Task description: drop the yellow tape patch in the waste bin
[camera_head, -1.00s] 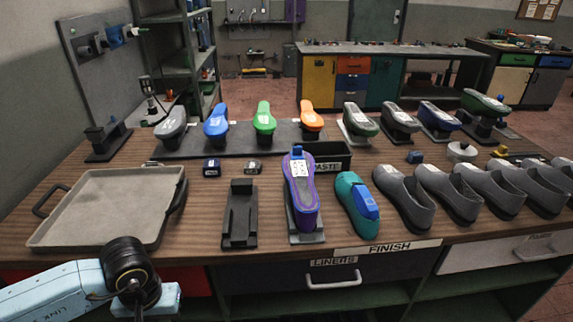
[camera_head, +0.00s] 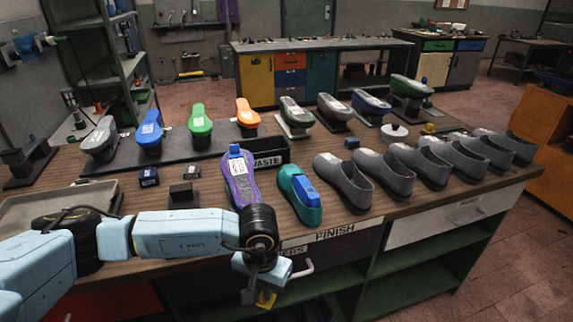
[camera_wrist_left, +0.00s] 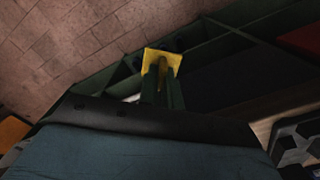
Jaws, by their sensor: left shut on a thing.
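The yellow tape patch (camera_head: 266,299) is held at the tip of my left gripper (camera_head: 255,292), low in the head view, in front of the bench's front edge. In the left wrist view the patch (camera_wrist_left: 149,58) shows as a small yellow square at the ends of the shut fingers (camera_wrist_left: 163,76). The waste bin (camera_head: 270,160) is a black box labelled WASTE on the bench top, farther back, behind the purple shoe; its inside is mostly hidden. My right gripper is not in view.
A purple shoe (camera_head: 242,184) and a teal shoe (camera_head: 299,200) stand between my left gripper and the bin. Grey shoes (camera_head: 342,181) line the right side. Colored shoe forms (camera_head: 200,123) stand behind. A tray (camera_head: 25,212) lies at left, partly behind my arm.

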